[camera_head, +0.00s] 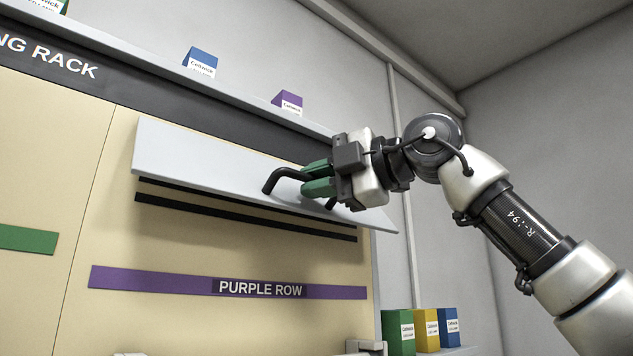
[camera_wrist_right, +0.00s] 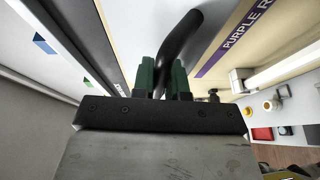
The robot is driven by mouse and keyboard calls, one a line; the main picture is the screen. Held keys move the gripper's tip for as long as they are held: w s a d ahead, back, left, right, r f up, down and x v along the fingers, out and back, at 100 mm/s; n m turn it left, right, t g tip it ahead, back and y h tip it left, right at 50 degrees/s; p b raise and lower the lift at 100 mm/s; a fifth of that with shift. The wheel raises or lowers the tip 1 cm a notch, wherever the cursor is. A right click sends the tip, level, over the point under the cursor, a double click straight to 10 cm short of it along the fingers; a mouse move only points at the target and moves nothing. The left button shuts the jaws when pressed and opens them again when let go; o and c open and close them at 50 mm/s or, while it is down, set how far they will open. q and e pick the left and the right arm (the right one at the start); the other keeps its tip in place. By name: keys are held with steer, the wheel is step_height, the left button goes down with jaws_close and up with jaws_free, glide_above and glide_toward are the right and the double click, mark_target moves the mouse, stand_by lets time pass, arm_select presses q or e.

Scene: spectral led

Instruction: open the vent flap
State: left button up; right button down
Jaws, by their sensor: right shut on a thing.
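The vent flap (camera_head: 200,162) is a long pale grey panel on the beige rack wall, tilted outward at its lower edge. Black vent slots (camera_head: 240,219) show beneath it. A black bar handle (camera_head: 284,174) stands on the flap's right half. My right gripper (camera_head: 306,182) has green fingers and is shut on the handle. In the right wrist view the handle (camera_wrist_right: 182,38) passes between the two green fingers (camera_wrist_right: 162,80). Part of the handle is hidden behind the fingers. My left gripper is not in view.
A shelf above holds a blue box (camera_head: 201,62) and a purple box (camera_head: 287,103). A purple strip (camera_head: 150,280) reading "PURPLE ROW" runs below the flap. Green (camera_head: 398,332), yellow (camera_head: 427,330) and blue boxes (camera_head: 449,327) stand at the lower right.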

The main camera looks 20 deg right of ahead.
steer(key=shift+r, duration=0.1)
steer(key=c, duration=1.4)
jaws_free()
steer(key=shift+o, duration=0.5)
steer(key=shift+w, duration=0.1)
steer(key=b+v, duration=0.3)
steer(key=v, duration=0.7)
steer(key=shift+s+d, duration=0.25)
